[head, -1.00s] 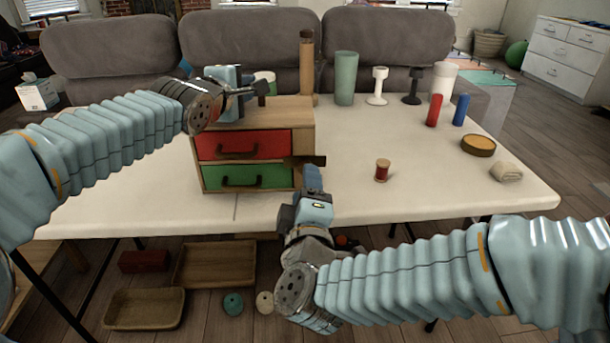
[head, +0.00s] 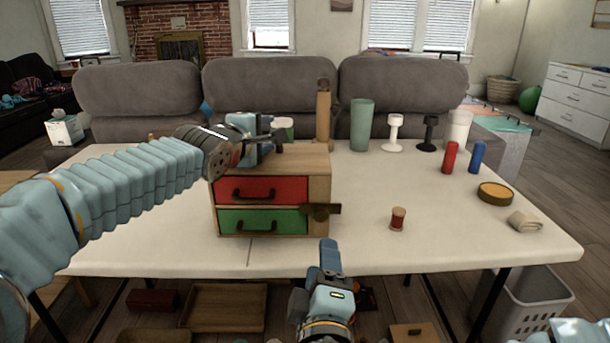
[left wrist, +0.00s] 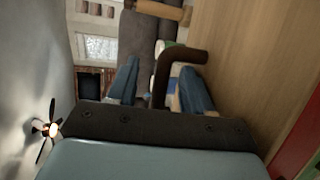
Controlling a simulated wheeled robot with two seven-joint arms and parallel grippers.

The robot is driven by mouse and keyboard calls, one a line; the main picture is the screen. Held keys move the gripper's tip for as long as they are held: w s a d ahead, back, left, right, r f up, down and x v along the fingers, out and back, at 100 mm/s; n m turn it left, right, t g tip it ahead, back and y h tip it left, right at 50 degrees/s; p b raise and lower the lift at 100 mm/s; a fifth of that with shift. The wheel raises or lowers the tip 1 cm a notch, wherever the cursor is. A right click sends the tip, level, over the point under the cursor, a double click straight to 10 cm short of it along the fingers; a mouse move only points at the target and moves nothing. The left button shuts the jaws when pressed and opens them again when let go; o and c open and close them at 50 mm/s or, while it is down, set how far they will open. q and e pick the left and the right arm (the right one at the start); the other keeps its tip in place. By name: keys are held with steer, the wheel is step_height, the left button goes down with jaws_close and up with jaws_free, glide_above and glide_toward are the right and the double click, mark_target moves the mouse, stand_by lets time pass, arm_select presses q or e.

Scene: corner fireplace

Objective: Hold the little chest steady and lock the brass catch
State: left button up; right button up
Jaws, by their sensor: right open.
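The little chest (head: 319,165) is a wooden box with a red drawer (head: 285,190) above a green drawer (head: 285,222), both shut. The brass catch (head: 322,209) is a dark, flat piece lying across its front right edge. My left gripper (head: 272,138) is at the chest's top. In the left wrist view, its blue fingers (left wrist: 160,72) stand apart around a dark bent handle (left wrist: 180,56), with gaps showing. My right gripper (head: 330,250) is open and empty in front of the chest, below and apart from the catch. Its fingers overlap in this view.
A spool (head: 398,219) stands on the white table (head: 480,240) right of the chest. Farther right are a red cylinder (head: 450,157), a blue cylinder (head: 477,157), a round tin (head: 495,194) and a folded cloth (head: 525,221). The table's front right is clear.

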arm_select(q)
steer(key=shift+o, duration=0.3)
steer(key=o, duration=0.4)
steer(key=shift+f, duration=0.1)
steer(key=shift+o, duration=0.4)
steer(key=shift+f, duration=0.1)
steer(key=shift+f, duration=0.15)
steer(key=v, duration=0.6)
steer(key=shift+d+r, duration=0.2)
steer(key=shift+r, duration=0.25)
steer(key=shift+s+a+r, duration=0.15)
steer(key=shift+s+a, duration=0.05)
steer(key=shift+s, duration=0.3)
steer(key=shift+s+a, duration=0.2)
steer(key=shift+a, duration=0.05)
